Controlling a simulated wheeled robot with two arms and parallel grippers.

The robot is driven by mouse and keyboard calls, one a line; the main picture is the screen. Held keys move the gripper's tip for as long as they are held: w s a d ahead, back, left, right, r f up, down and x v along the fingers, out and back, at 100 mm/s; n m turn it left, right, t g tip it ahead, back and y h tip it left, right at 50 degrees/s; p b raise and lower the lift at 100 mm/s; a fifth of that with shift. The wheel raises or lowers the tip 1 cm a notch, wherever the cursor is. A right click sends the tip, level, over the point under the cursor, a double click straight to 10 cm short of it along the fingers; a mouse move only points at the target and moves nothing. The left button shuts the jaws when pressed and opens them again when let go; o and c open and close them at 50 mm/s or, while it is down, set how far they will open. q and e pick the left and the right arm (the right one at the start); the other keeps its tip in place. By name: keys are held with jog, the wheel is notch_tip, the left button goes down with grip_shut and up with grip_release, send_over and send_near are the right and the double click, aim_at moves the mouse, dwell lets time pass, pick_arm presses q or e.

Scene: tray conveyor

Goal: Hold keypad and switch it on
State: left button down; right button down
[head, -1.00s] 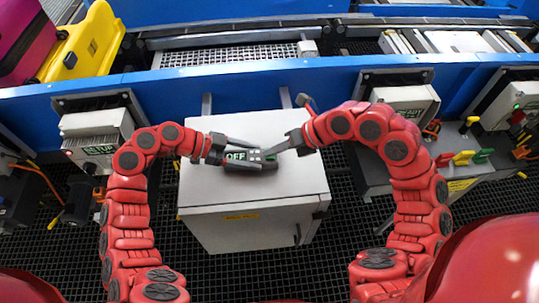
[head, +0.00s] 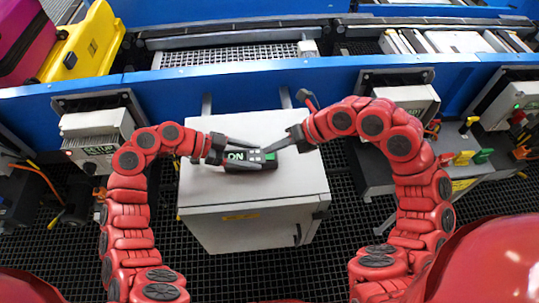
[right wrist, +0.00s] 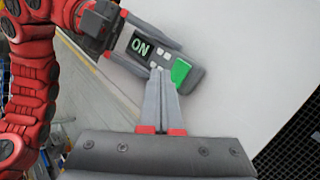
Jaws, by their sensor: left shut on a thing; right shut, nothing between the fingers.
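The keypad (head: 252,167) is a dark box lying on top of the white cabinet. Its screen reads ON in the head view and in the right wrist view (right wrist: 141,45). A green button (right wrist: 181,70) sits at its right end beside small pale buttons. My left gripper (head: 245,155) is shut on the keypad, one finger along each long side. My right gripper (head: 268,151) is shut and empty, its tips at the keypad's button end. In the right wrist view its fingertips (right wrist: 160,72) overlap the keypad's near edge by the green button; contact cannot be told.
The white cabinet (head: 240,215) has free room around the keypad. Control boxes (head: 95,140) stand on both sides. Coloured clamps (head: 465,157) lie at the right.

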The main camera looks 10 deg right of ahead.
aim_at(273, 156)
jog(key=shift+r, duration=0.1)
jog(key=shift+w+r, duration=0.15)
jog(key=shift+r, duration=1.05)
jog(key=shift+w+r, duration=0.15)
jog(key=shift+r, duration=1.05)
pick_arm(q)
grip_release()
